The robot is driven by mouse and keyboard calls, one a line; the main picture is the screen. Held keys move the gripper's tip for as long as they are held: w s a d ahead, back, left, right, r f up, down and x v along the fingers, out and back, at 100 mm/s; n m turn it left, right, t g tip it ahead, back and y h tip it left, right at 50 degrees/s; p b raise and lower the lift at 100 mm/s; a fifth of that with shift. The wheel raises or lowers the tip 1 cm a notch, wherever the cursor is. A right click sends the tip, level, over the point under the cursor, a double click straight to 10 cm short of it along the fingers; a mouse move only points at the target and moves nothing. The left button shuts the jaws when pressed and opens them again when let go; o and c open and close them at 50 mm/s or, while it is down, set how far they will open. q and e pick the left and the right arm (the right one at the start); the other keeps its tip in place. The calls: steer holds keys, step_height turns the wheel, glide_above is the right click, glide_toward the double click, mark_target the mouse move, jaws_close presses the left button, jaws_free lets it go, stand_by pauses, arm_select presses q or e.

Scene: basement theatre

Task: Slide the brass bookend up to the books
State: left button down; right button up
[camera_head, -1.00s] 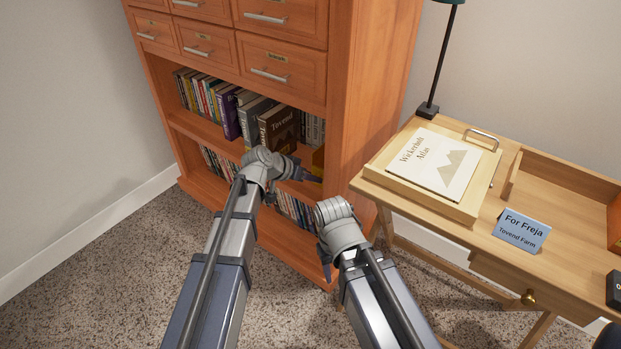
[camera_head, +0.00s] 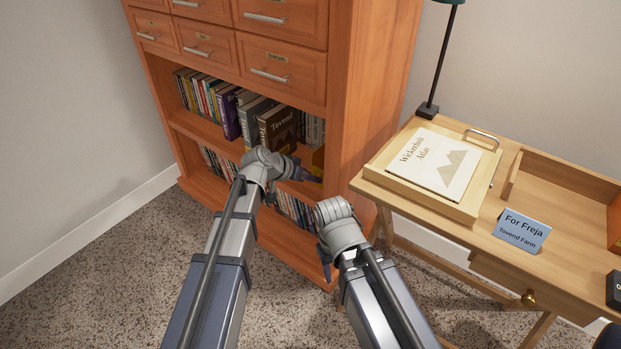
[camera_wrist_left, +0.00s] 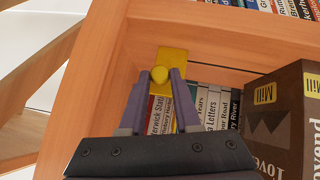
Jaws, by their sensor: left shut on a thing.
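The brass bookend (camera_wrist_left: 172,60) is a yellow piece with a round knob, on the cabinet shelf near the side wall. In the head view a part of the bookend (camera_head: 318,158) shows at the shelf's right end. My left gripper (camera_head: 316,180) reaches into the shelf and is shut on the knob (camera_wrist_left: 159,74) between its fingers. A row of thin upright books (camera_wrist_left: 208,108) stands by the bookend; I cannot tell whether they touch. A large brown Tovend book (camera_wrist_left: 285,120) stands in front of part of the row. My right gripper (camera_head: 325,262) hangs in front of the cabinet, its jaws unclear.
The orange wooden cabinet (camera_head: 350,100) has drawers above and a lower shelf of books (camera_head: 295,208). A desk (camera_head: 570,215) at the right holds a tray with an atlas (camera_head: 440,163), a blue card (camera_head: 521,231) and a lamp (camera_head: 429,108). Carpet is clear at the left.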

arm_select(q)
steer(key=w+a, duration=0.3)
steer(key=a, duration=0.1)
steer(key=w+a, duration=0.2)
steer(key=a, duration=0.2)
steer(key=w+a, duration=0.3)
steer(key=a, duration=0.1)
steer(key=shift+w, duration=0.35)
steer(key=c, duration=0.6)
jaws_free()
steer(key=shift+d, duration=0.1)
